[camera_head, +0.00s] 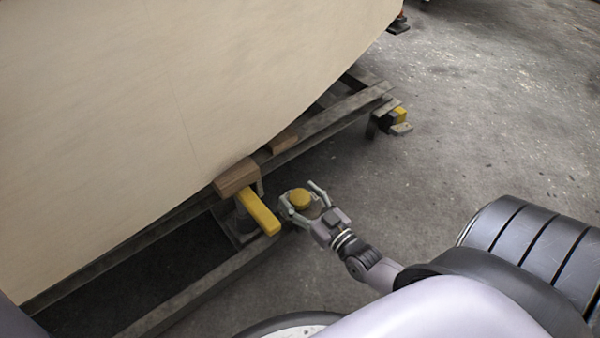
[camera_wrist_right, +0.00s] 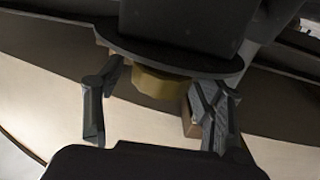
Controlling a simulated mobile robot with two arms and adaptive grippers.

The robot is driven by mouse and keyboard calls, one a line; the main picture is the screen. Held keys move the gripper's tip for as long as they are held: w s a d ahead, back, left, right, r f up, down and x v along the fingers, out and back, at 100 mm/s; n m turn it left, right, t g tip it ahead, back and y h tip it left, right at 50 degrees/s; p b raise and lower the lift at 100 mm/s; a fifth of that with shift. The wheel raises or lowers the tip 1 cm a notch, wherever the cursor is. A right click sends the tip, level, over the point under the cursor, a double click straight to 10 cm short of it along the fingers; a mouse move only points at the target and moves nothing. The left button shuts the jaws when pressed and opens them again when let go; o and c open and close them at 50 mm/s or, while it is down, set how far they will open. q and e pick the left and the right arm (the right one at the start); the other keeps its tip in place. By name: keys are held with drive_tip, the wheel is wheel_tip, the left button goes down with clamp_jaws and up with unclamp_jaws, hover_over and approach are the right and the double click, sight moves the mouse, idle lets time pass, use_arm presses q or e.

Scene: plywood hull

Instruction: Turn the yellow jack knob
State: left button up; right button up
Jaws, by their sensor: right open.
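The round yellow jack knob (camera_head: 300,199) shows in the head view, just right of a thick yellow bar (camera_head: 259,212) by the hull stand. My right gripper (camera_head: 301,208) is at the knob, with its open fingers on either side of it. In the right wrist view the knob (camera_wrist_right: 158,84) shows as a dull yellow band under a dark round plate (camera_wrist_right: 170,57). It lies between the two spread fingers of the right gripper (camera_wrist_right: 153,128), with gaps visible beside it. Its lower part is partly hidden. My left gripper is not in view.
The large plywood hull (camera_head: 150,110) fills the upper left, above dark steel rails (camera_head: 190,290) of its stand. A brown wood block (camera_head: 236,177) sits beneath the hull. The concrete floor (camera_head: 480,130) at right is open.

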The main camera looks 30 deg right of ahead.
drive_tip(key=shift+w, duration=0.25)
drive_tip(key=c, duration=1.2)
